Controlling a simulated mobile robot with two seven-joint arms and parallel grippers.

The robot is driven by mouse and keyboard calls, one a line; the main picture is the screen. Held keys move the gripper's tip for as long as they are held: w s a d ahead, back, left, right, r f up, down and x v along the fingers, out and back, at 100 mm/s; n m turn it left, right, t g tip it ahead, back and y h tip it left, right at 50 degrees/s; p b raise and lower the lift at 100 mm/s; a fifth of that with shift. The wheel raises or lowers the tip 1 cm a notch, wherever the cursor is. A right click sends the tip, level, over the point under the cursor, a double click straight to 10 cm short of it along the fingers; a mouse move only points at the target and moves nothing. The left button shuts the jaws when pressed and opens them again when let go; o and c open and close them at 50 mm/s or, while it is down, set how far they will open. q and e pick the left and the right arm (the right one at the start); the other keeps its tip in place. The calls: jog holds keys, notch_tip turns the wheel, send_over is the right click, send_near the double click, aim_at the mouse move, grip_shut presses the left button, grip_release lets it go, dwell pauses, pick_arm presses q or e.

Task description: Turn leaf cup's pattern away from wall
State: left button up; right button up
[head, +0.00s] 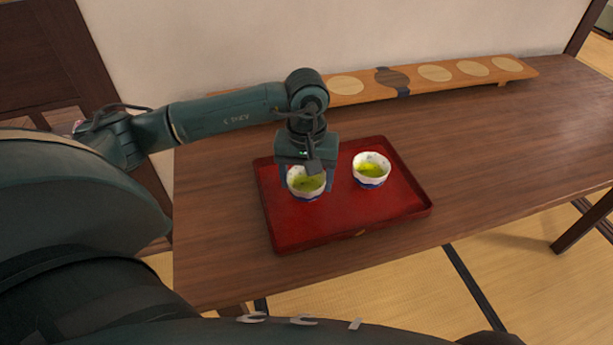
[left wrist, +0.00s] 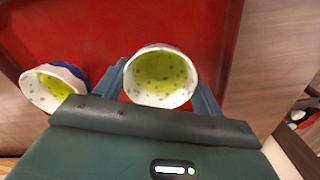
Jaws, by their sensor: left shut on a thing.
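Two white and blue cups of green tea stand on a red tray (head: 300,231). My left gripper (head: 307,186) reaches down from above and is shut on the left cup (head: 306,189), one finger on each side. The held cup also shows between the fingers in the left wrist view (left wrist: 160,78). The other cup (head: 371,171) stands upright to its right on the tray, apart from the gripper; it is at the left in the left wrist view (left wrist: 52,88). I cannot tell which cup bears the leaf pattern. My right gripper is not in view.
The tray lies on a brown wooden table (head: 480,150). A long wooden board (head: 437,74) with round inlays stands along the back edge by the pale wall (head: 330,30). The table's right part is clear. Tatami floor (head: 500,280) lies in front.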

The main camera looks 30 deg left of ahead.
pick_arm(q)
jog(key=shift+f, duration=0.25)
dwell(0.5)
jog(key=o, duration=1.1)
jog(key=shift+o, duration=0.2)
jog(key=shift+r, duration=0.1)
jog(key=shift+r+p, duration=1.2)
jog(key=shift+r, duration=1.25)
